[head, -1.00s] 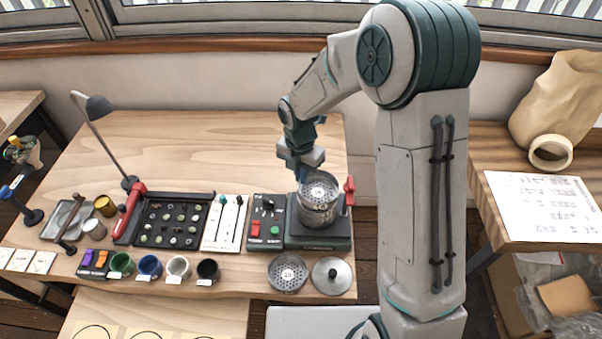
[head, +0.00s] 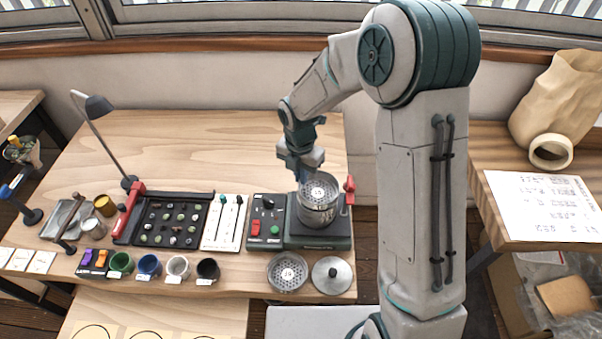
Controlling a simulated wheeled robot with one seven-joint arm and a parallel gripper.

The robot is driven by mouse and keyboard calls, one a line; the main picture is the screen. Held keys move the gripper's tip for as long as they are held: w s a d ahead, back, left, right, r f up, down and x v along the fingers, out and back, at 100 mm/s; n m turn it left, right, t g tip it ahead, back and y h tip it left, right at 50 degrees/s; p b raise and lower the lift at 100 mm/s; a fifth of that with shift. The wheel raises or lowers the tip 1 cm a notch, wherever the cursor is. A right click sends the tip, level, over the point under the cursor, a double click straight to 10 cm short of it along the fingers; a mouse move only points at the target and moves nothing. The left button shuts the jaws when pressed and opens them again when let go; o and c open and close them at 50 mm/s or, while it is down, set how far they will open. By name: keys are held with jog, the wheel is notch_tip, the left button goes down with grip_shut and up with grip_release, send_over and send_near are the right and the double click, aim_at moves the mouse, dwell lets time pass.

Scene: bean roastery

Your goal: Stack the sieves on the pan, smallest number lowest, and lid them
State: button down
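A round metal sieve (head: 318,190) with a perforated floor and a small white label sits at the top of a metal stack on the dark shaker machine (head: 317,236). The pan and any sieves under it show only as the stack's side. My gripper (head: 303,178) is at the upper left rim of this sieve; its fingers are too small and hidden to show whether they grip the rim. Another perforated sieve (head: 287,271) with a white number label lies on the table in front of the machine. A metal lid (head: 332,275) with a dark knob lies to its right.
A control panel (head: 267,221) with red and green switches adjoins the machine, and a red clamp lever (head: 350,189) stands at its right. A black bean tray (head: 172,220), several cups and a lamp (head: 98,107) are on the left. The table behind is clear.

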jog(key=shift+f+b, duration=0.3)
jog(key=shift+f, duration=0.25)
jog(key=c, duration=1.9)
grip_release()
notch_tip(320, 180, up, 11)
jog(key=p, duration=0.8)
jog(key=shift+a, duration=0.15)
